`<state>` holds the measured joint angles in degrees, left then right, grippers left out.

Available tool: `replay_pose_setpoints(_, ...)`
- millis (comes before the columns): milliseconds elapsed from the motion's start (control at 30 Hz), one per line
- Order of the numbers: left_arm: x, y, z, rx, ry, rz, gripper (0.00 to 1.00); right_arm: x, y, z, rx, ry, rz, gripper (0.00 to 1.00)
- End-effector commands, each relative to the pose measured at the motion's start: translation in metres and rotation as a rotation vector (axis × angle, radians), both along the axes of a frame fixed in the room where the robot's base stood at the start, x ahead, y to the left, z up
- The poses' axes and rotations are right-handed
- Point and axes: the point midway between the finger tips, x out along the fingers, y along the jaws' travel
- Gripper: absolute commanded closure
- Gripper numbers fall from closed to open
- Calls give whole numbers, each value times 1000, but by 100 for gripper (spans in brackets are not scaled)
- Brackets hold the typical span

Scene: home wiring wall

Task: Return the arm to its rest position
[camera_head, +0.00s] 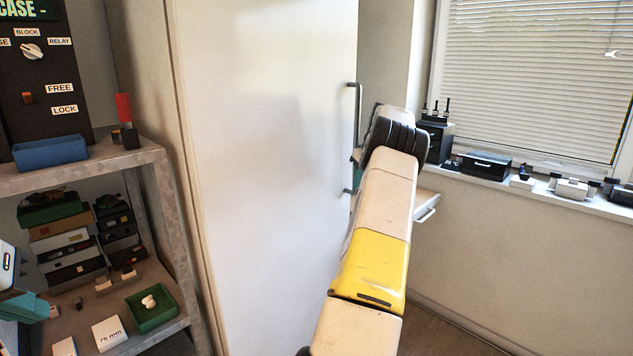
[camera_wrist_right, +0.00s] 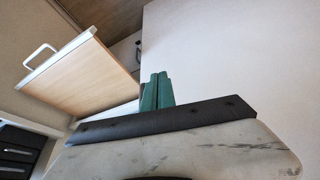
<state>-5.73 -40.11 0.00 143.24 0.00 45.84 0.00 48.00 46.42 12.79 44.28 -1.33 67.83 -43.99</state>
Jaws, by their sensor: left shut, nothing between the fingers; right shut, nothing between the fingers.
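My right arm (camera_head: 375,225), white with a yellow band, reaches up the middle of the head view in front of the tall white cabinet door (camera_head: 265,150). Its dark wrist hides most of my right gripper; a teal bit of it (camera_head: 356,155) shows beside the door's edge. In the right wrist view the two green fingers of my right gripper (camera_wrist_right: 157,92) are together, with nothing between them. My left gripper (camera_head: 22,307) shows only partly at the left edge of the head view, its teal fingers near the lower shelf; they are shut and hold nothing.
The door has a vertical handle (camera_head: 356,115). A drawer (camera_wrist_right: 85,70) with a metal handle sticks out near the right gripper. A shelf (camera_head: 165,153) at left carries a blue bin (camera_head: 50,151) and a green bin (camera_head: 150,308). Several devices line the window sill (camera_head: 540,190).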

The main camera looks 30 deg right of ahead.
Motion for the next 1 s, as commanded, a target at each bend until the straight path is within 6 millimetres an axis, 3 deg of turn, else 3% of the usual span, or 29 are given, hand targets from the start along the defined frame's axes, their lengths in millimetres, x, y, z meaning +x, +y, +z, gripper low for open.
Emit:
replay_pose_setpoints(233,0,0,0,0,0,0,100,1,2,2,-1,0,2,100)
replay_pose_setpoints(367,0,0,0,0,0,0,100,9,31,24,-6,-4,17,100)
replay_pose_setpoints(467,0,0,0,0,0,0,100,15,81,57,-14,-9,37,100)
replay_pose_setpoints(533,0,0,0,0,0,0,100,15,126,85,-19,-15,50,100)
replay_pose_setpoints(667,0,0,0,0,0,0,100,-4,210,127,-24,-29,66,100)
replay_pose_setpoints(800,0,0,0,0,0,0,100,-44,290,158,-19,-51,72,100)
replay_pose_setpoints(1000,0,0,0,0,0,0,100,-128,386,173,12,-92,71,100)
